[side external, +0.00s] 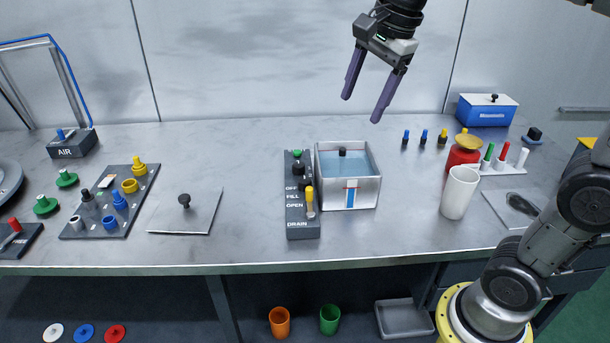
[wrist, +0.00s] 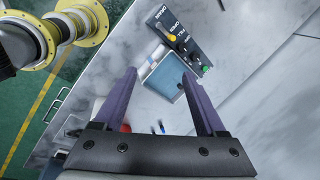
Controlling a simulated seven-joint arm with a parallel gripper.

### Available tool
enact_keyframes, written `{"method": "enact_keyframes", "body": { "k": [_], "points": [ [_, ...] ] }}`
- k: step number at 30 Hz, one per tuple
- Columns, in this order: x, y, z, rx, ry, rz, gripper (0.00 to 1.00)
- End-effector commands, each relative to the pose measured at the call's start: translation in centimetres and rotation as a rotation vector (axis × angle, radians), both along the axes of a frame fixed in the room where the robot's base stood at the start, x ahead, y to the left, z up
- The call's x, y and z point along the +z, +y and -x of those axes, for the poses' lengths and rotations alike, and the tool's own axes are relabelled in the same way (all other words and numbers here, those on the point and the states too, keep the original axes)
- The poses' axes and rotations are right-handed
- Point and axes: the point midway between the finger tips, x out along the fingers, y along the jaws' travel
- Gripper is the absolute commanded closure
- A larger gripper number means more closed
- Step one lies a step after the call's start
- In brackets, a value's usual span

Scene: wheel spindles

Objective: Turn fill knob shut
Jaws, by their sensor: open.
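A dark control panel (side external: 303,226) stands on the bench, with OFF, FILL, OPEN and DRAIN labels. It carries a green knob (side external: 297,153), black knobs (side external: 299,168) and a yellow handle (side external: 310,198). Which knob the FILL label belongs to is hard to tell. The panel also shows at the top of the wrist view (wrist: 162,20). A square tank (side external: 366,196) of blue water stands right beside it, with a black knob-like piece (side external: 342,152) at its back. My gripper (side external: 362,109) is open and empty, high above the tank's back; its fingers frame the tank in the wrist view (wrist: 159,74).
Left are a plate with a black knob (side external: 184,201) and a board of coloured fittings (side external: 110,205). Right are a white cup (side external: 459,192), a red jar with a yellow lid (side external: 464,150) and small bottles (side external: 424,136). The bench around the panel's left is clear.

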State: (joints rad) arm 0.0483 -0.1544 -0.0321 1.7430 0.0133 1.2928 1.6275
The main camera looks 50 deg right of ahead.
Motion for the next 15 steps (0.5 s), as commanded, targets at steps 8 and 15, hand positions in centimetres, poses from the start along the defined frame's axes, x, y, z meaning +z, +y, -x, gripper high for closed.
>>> {"method": "enact_keyframes", "body": {
  "k": [8,15],
  "points": [
    [-3.1,-2.0,-10.4,-0.376,0.145,-0.09,0.27],
    [-9.2,-3.9,-16.6,-0.462,0.251,-0.094,0.27]
  ]
}}
